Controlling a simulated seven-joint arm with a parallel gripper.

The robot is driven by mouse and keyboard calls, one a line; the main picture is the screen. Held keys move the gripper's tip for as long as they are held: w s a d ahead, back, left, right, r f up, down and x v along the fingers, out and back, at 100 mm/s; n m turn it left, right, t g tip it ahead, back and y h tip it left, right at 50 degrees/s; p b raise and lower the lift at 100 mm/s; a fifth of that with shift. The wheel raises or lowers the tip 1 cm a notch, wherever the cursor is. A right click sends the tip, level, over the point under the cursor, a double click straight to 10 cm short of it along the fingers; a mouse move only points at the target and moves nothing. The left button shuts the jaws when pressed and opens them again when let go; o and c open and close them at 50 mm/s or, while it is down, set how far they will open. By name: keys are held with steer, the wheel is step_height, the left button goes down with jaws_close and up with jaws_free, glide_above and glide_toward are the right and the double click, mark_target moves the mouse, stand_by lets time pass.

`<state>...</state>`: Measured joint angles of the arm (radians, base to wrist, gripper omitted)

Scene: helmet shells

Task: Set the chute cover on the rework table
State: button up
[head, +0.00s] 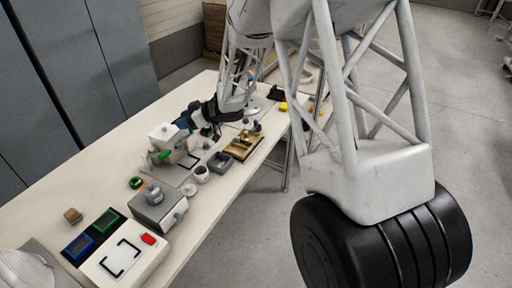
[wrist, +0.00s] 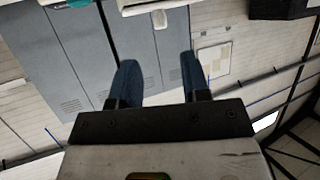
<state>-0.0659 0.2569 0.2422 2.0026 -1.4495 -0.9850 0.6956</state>
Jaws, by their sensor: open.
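A long pale table (head: 110,165) runs diagonally through the head view; I cannot tell whether it is the rework table. I cannot make out for certain which thing is the chute cover. My gripper (head: 182,122) is over the middle of the table, beside a pale machine (head: 165,138) with a green part, and is partly hidden by its own dark body. In the wrist view its two blue fingers (wrist: 158,62) stand apart, with nothing held between them.
A grey box-shaped device (head: 158,208), a white panel with a red button (head: 125,255), a dark grey tray (head: 220,162) and a brown tray (head: 243,145) crowd the near side. The table's left part is mostly clear. Grey lockers (head: 105,50) stand behind.

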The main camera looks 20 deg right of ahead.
steer(key=s+d+r+m+t+h, duration=0.35)
steer(key=d+r+t+h, duration=0.25)
steer(key=d+r, duration=0.4)
steer(key=s+d+r+m+h, duration=0.55)
steer(key=s+d, duration=0.25)
steer(key=s, duration=0.2)
steer(key=s+d+m+g, duration=0.2)
steer(key=s+g, duration=0.6)
steer(key=s, duration=2.5)
steer(key=m+h, duration=0.1)
steer(key=m, duration=0.1)
steer(key=shift+s+m+g, duration=0.2)
steer(key=shift+m+g, duration=0.1)
steer(key=shift+o, duration=0.5)
